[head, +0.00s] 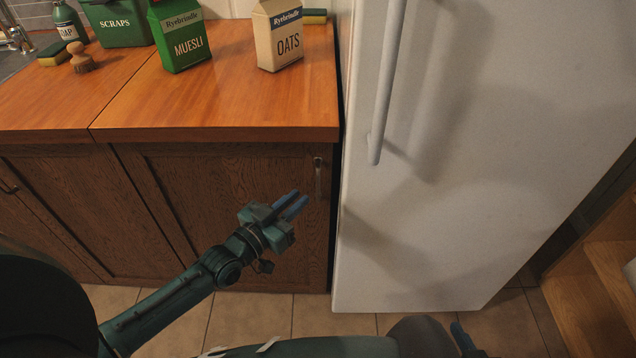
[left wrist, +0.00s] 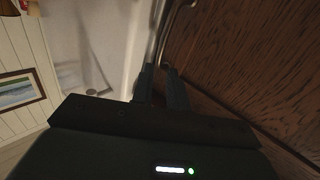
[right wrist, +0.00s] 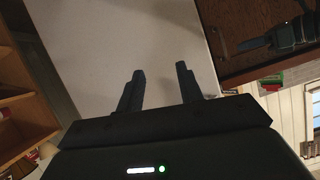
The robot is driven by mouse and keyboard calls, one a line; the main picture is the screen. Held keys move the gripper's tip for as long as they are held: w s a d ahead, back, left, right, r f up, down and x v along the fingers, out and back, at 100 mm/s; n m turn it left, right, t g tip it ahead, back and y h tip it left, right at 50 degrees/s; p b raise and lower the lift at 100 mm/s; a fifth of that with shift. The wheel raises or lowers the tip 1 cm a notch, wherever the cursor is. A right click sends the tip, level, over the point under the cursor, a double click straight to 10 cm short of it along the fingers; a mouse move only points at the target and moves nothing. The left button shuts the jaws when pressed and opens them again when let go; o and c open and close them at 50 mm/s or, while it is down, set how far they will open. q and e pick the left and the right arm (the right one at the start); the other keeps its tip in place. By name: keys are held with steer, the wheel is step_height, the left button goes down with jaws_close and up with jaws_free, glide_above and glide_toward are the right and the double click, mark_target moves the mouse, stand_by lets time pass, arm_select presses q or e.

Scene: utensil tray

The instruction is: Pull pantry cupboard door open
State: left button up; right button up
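The pantry cupboard door (head: 235,190) is dark wood panelling under the counter and looks shut. Its upright metal handle (head: 318,178) is near the door's upper right edge. My left gripper (head: 298,203) is in front of the door, just left of and below the handle, with its two fingers a little apart and nothing between them that I can make out. In the left wrist view the handle (left wrist: 164,35) lies just beyond the fingertips, apparently in line with the gap. My right gripper (right wrist: 160,80) is open and empty, low before the white fridge.
The white fridge (head: 480,190) with its long handle (head: 386,80) stands directly right of the door. On the counter (head: 220,105) stand a MUESLI box (head: 181,40), an OATS box (head: 279,38) and a SCRAPS bin (head: 115,25). Wooden shelving (head: 600,260) is at the right.

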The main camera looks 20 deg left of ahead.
mark_target(318, 181)
arm_select(q)
steer(key=x, duration=0.8)
steer(key=shift+b, duration=0.4)
steer(key=shift+c, duration=0.3)
jaws_close()
